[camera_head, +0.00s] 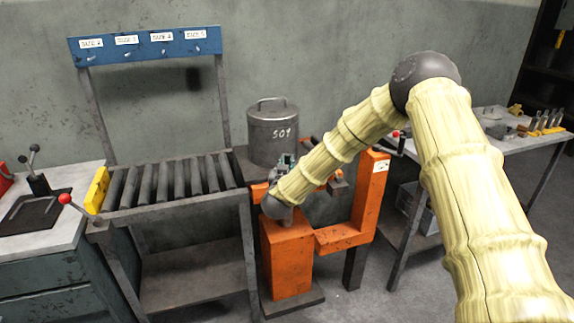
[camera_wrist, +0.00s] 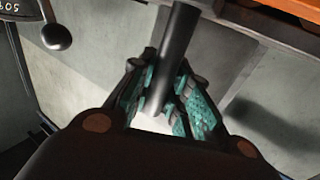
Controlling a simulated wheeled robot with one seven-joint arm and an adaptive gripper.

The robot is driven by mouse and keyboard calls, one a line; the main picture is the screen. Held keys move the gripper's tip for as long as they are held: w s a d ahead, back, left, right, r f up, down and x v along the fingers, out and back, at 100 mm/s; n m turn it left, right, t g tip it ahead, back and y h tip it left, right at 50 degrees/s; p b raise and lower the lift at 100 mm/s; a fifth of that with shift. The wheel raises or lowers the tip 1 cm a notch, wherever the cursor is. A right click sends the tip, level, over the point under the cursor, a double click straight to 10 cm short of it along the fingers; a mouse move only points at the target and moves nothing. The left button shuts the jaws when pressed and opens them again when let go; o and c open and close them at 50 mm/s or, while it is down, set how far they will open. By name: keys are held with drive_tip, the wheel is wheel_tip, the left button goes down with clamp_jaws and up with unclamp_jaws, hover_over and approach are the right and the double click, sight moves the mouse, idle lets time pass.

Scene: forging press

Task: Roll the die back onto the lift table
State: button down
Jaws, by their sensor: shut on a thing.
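A grey metal cylinder (camera_head: 273,132) with a top handle and "509" on its side stands upright just right of the roller table (camera_head: 175,185). I take it to be the die. My gripper (camera_wrist: 165,95), with teal finger pads, is shut on a dark round bar (camera_wrist: 178,45). In the head view my gripper (camera_head: 287,163) is in front of the cylinder's lower right side, above the orange frame (camera_head: 290,250).
A yellow block (camera_head: 97,190) and a red-knobbed lever (camera_head: 66,199) are at the roller table's left end. A blue sign rail (camera_head: 145,45) rises behind it. A dark ball-ended lever (camera_wrist: 56,37) is near my gripper. A workbench (camera_head: 500,140) stands right.

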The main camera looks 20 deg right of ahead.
drive_tip(key=d, duration=0.6)
drive_tip(key=shift+w+d+r, duration=0.1)
drive_tip(key=c, duration=1.3)
unclamp_jaws()
drive_tip(key=shift+d, duration=0.2)
drive_tip(key=shift+a, duration=0.5)
drive_tip(key=v, duration=1.2)
